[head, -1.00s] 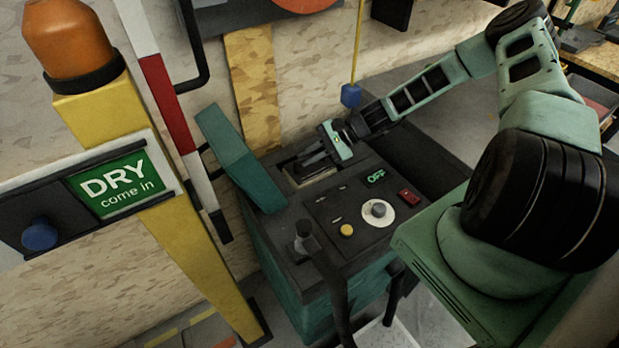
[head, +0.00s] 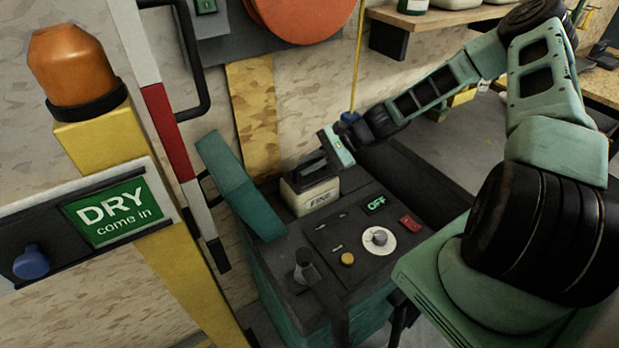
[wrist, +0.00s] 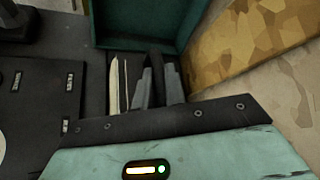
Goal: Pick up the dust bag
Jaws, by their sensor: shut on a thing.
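The dust bag (head: 318,198), a cream block with dark lettering on its front, stands partly up out of the opening in the top of the dark and teal machine (head: 262,262). My gripper (head: 309,168) is shut on its top from above. Whether its lower end is clear of the opening is hidden. In the wrist view the fingers (wrist: 152,88) show beside a cream edge of the bag (wrist: 116,85). The teal lid (head: 240,185) is tipped up open to the left of the bag.
The machine's panel has an OFF display (head: 376,204), a white dial (head: 379,239) and a red switch (head: 410,222). A dark hose handle (head: 305,265) rises in front. A yellow post with an orange lamp (head: 72,65) and a red-white pole (head: 168,125) stand left.

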